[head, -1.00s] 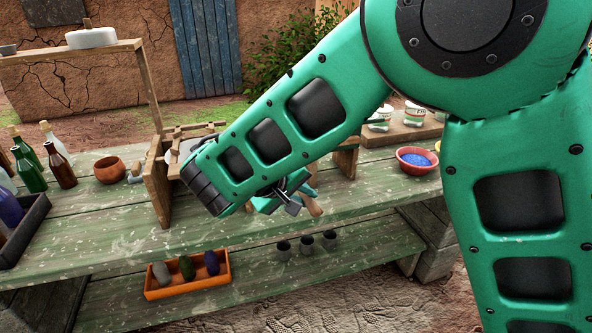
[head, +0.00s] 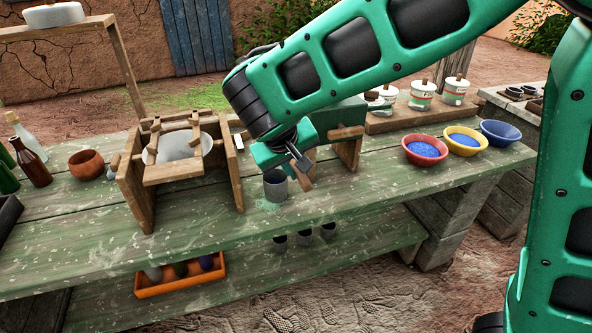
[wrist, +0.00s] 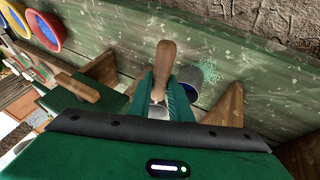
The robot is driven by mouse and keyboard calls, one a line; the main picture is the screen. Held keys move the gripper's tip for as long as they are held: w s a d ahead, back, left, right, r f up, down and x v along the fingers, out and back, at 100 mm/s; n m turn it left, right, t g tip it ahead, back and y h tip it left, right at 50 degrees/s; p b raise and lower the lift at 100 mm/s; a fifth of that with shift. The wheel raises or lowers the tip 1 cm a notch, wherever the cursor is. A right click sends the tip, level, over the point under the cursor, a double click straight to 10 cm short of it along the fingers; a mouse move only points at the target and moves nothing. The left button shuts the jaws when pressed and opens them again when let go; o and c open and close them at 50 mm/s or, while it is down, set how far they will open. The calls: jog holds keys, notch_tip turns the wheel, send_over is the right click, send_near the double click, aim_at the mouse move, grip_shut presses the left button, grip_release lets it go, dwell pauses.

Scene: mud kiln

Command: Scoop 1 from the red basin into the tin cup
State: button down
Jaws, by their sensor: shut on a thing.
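The red basin (head: 425,161) stands on the right part of the bench and holds blue material; it also shows at the upper left of the wrist view (wrist: 43,31). The grey tin cup (head: 275,189) stands upright on the bench just left of and below my gripper (head: 298,160). In the wrist view the cup (wrist: 204,84) is right beside my gripper (wrist: 166,90), partly hidden by a finger. My gripper is shut on a scoop with a wooden handle (wrist: 166,60). The scoop's bowl is mostly hidden, so its contents cannot be told.
A wooden frame (head: 140,190) with a pale round vessel stands left of the cup. A yellow basin (head: 464,152) and a blue basin (head: 501,143) stand right of the red one. White tins (head: 422,95) stand behind. A pale green patch surrounds the cup's foot.

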jog(key=shift+d+r+m+g+y, duration=0.2)
jog(key=shift+r+g+y, duration=0.15)
jog(key=shift+r+y, duration=0.45)
jog(key=shift+d+r+m+g+y, duration=0.1)
jog(key=shift+r+m+g+y, duration=0.2)
jog(key=shift+y, duration=0.9)
jog(key=shift+a+r, duration=0.1)
